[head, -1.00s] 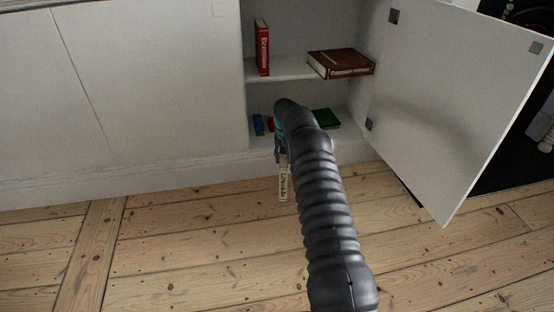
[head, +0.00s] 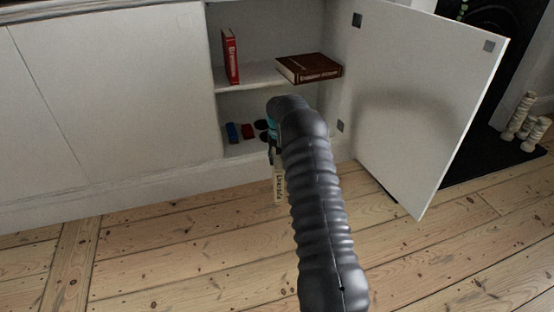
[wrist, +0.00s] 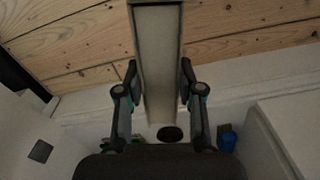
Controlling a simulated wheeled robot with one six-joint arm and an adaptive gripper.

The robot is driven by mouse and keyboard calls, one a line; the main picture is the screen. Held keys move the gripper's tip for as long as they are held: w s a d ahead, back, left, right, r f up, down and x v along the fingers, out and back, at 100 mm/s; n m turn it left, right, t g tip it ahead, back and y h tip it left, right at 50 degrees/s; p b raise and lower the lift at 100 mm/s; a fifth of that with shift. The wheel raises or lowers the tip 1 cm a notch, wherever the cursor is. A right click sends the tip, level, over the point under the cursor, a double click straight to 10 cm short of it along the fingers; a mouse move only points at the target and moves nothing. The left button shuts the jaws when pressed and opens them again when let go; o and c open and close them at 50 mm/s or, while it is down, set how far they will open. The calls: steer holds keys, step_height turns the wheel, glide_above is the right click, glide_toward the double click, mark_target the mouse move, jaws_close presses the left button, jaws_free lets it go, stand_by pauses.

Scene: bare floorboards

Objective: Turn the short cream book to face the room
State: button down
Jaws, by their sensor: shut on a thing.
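The short cream book (head: 279,186) hangs upright below my gripper (head: 272,150) in the head view, in front of the open cupboard and above the floor. Its narrow lettered side faces the head camera; the lettering is too small to read surely. In the wrist view the book (wrist: 158,50) runs between the two fingers of my gripper (wrist: 158,88), which is shut on it. My arm hides part of the lower shelf.
The cupboard's upper shelf (head: 245,80) holds an upright red book (head: 231,56) and a brown book lying flat (head: 309,68). Small blue (head: 232,133) and red (head: 248,131) things stand below, near dark round ones (head: 261,124). The open door (head: 425,110) stands right. Floorboards are clear.

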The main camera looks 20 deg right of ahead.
steer(key=shift+r+p, duration=0.3)
steer(key=shift+r, duration=0.05)
steer(key=shift+n, duration=0.6)
steer(key=shift+f, duration=0.3)
steer(key=c, duration=0.7)
jaws_free()
steer(key=shift+o, duration=0.2)
steer(key=shift+f, duration=0.1)
step_height(320, 180, up, 12)
